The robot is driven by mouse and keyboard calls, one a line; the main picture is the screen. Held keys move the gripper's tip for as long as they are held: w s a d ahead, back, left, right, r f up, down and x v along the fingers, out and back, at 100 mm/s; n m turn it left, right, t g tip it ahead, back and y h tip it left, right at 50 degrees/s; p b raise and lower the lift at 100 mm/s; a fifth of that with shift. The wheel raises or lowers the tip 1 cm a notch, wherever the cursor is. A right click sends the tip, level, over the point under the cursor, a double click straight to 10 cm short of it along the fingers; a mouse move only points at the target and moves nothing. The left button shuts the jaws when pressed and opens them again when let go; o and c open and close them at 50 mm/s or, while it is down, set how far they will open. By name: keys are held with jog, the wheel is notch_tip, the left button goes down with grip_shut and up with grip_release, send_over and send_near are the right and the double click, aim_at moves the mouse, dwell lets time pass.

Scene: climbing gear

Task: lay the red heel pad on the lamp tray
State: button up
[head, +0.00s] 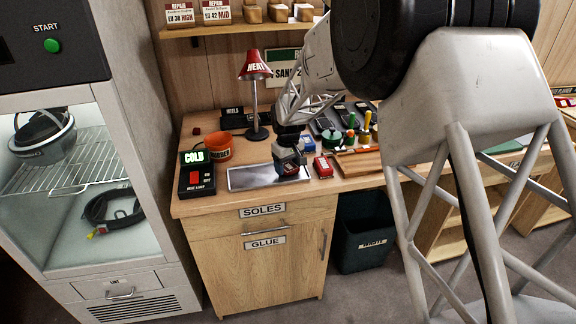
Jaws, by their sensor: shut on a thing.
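The lamp tray (248,179) is a shallow grey metal tray near the front edge of the workbench, below the red HEAT lamp (255,66). My gripper (289,168) points down over the right end of the tray. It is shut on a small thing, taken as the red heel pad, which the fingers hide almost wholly. I cannot tell whether it touches the tray. A small dark red piece (196,131) lies at the back left of the bench.
The lamp switch box (197,178) with a COLD sign stands left of the tray, an orange pot (218,146) behind it. A red tin (323,167) stands close to the right. Several bottles and tools crowd the bench further right. The tray's left part is bare.

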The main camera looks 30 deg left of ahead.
aim_at(289, 167)
jog(key=shift+f, duration=0.1)
jog(key=o, duration=0.9)
jog(key=shift+r, duration=6.1)
jog(key=shift+d, duration=0.1)
